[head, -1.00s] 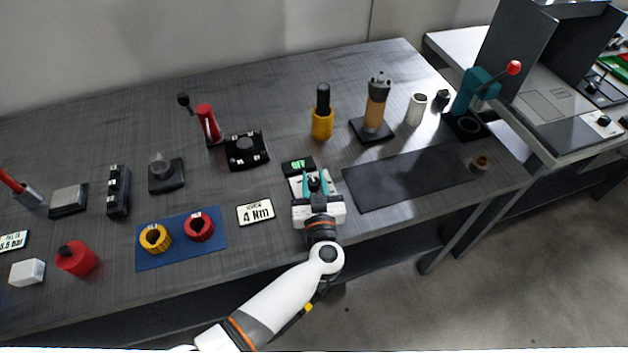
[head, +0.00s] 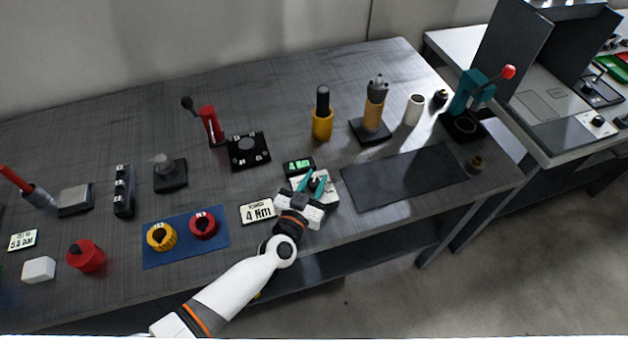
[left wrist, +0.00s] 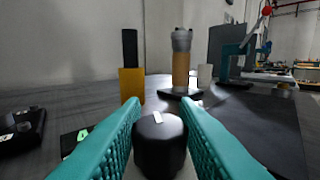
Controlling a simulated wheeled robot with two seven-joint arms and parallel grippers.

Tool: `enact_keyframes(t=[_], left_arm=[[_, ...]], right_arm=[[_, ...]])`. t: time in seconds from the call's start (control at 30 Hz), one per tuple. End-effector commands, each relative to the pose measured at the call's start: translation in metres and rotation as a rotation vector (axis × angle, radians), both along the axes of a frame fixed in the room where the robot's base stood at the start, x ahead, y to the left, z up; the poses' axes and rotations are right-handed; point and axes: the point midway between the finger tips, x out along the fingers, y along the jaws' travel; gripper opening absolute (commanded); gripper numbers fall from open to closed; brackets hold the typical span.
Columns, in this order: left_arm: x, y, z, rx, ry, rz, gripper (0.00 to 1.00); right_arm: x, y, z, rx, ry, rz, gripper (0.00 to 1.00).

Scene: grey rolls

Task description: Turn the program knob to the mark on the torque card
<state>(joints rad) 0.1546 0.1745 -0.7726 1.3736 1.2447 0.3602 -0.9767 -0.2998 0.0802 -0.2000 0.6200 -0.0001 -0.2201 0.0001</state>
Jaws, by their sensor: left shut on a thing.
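The torque card (head: 257,211) lies on the bench and reads "4 Nm". The program knob (left wrist: 160,146) is a black round knob with a white line on its top, on a pale unit (head: 328,207). A small dark display (head: 299,167) behind it shows green characters that look like "4 Nm". My left gripper (head: 314,182) is shut on the knob, its teal fingers on either side. In the left wrist view the fingers (left wrist: 160,128) flank the knob. In the head view the gripper hides most of the knob. My right gripper is not in view.
A blue mat (head: 187,256) with yellow and red rings lies left of the card. A dark mat (head: 405,178) lies to the right. A yellow-based cylinder (head: 322,124) and an orange-bodied driver (head: 374,108) stand behind. A black plate (head: 248,150) lies behind left.

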Motion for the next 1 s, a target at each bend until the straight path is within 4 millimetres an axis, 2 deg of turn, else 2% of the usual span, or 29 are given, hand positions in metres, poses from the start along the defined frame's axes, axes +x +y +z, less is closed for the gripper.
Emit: enact_keyframes(t=[0.03,0.3,0.87,0.9,1.0], left_arm=[[0.0,0.001,-0.004,0.004,-0.003,-0.03,0.05],[0.0,0.001,-0.003,0.003,-0.002,-0.141,0.05],[0.0,0.0,-0.001,0.0,0.0,-0.172,0.05],[0.0,0.0,-0.001,0.0,0.0,-0.172,0.32],[0.0,0.0,0.0,-0.001,-0.001,-0.171,0.48]], right_arm=[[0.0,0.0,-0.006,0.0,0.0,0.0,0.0],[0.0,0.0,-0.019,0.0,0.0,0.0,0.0],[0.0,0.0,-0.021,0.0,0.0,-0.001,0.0],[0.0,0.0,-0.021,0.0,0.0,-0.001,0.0],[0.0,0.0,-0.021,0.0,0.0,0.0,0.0]])
